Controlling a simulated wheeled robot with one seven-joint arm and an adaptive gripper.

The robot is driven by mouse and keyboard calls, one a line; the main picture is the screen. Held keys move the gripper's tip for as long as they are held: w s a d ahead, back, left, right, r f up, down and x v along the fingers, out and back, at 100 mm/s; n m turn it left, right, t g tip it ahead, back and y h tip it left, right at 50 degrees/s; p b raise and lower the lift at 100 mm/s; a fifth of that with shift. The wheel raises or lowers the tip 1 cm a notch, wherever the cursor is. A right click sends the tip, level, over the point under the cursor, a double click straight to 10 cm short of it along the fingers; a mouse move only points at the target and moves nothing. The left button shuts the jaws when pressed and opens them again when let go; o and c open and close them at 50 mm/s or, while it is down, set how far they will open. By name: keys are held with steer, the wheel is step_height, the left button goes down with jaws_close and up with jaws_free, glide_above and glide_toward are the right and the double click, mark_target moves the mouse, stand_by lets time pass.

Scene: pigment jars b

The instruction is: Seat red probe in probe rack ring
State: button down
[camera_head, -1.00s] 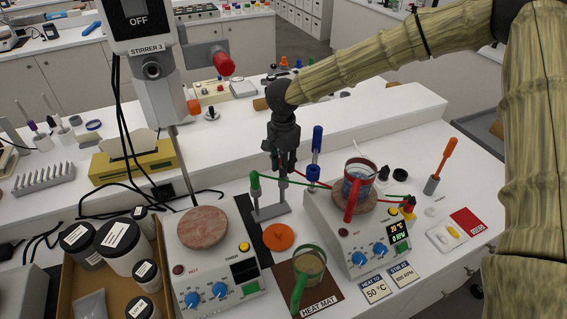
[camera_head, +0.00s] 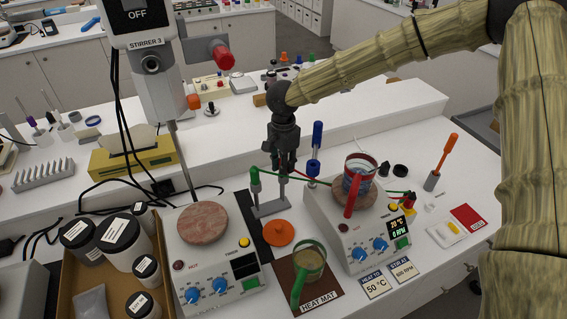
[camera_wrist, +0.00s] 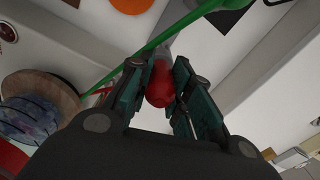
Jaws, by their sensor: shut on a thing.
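My gripper (camera_head: 285,168) is above the grey probe rack (camera_head: 271,208), pointing down. In the wrist view my gripper (camera_wrist: 160,88) is shut on the red probe (camera_wrist: 160,86), whose red handle shows between the dark green fingers. In the head view the fingers mostly hide the probe. A grey part shows below them, over the rack. I cannot tell whether the probe's tip is inside a ring. A green-handled probe (camera_head: 254,180) stands at the rack's left end, and a blue-handled one (camera_head: 314,165) stands upright to the right of my gripper.
A stirrer hot plate (camera_head: 365,238) carrying a beaker (camera_head: 357,177) stands close on the right. Another hot plate (camera_head: 222,272) is on the left. A green cable (camera_wrist: 140,55) crosses near the fingers.

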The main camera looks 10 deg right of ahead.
steer(key=shift+f, duration=0.2)
steer(key=c, duration=1.2)
jaws_free()
step_height(320, 180, up, 12)
steer(key=shift+r, duration=0.1)
steer(key=shift+w, duration=0.1)
